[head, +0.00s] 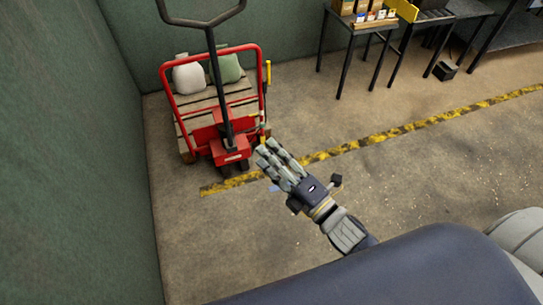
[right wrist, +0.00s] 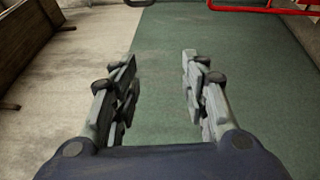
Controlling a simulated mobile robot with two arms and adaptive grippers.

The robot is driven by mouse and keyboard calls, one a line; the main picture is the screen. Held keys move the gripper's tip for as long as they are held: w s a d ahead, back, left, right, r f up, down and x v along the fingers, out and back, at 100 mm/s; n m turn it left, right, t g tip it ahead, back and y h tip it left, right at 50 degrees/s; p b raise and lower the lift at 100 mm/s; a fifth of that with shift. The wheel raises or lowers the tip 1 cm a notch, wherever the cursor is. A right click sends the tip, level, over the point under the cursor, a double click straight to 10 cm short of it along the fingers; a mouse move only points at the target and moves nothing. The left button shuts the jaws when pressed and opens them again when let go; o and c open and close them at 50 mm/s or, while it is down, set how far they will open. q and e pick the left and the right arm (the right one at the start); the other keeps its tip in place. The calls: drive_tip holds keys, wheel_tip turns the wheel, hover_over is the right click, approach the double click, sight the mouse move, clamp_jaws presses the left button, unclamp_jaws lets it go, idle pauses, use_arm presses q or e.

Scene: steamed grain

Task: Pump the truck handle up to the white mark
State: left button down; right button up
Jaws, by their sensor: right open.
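The red truck (head: 232,150) stands at the upper left of the head view. Its dark handle (head: 216,80) rises from the red base to a wide grip loop (head: 180,20) partly cut off by the top edge. A thin yellow upright (head: 268,75) stands at the truck's right side; I cannot make out a white mark. My right gripper (head: 268,152) is open, in front of and right of the truck's base, apart from the handle. In the right wrist view its fingers (right wrist: 160,62) are spread with nothing between them. My left gripper is not in view.
A wooden pallet (head: 188,124) with a white sack (head: 188,76) and a green sack (head: 228,68) sits behind the red frame. Green walls close off the left and back. Tables (head: 372,27) stand at the back right. A yellow-black floor stripe (head: 400,130) crosses open floor.

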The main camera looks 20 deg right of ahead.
clamp_jaws()
unclamp_jaws()
drive_tip(key=v, duration=1.2)
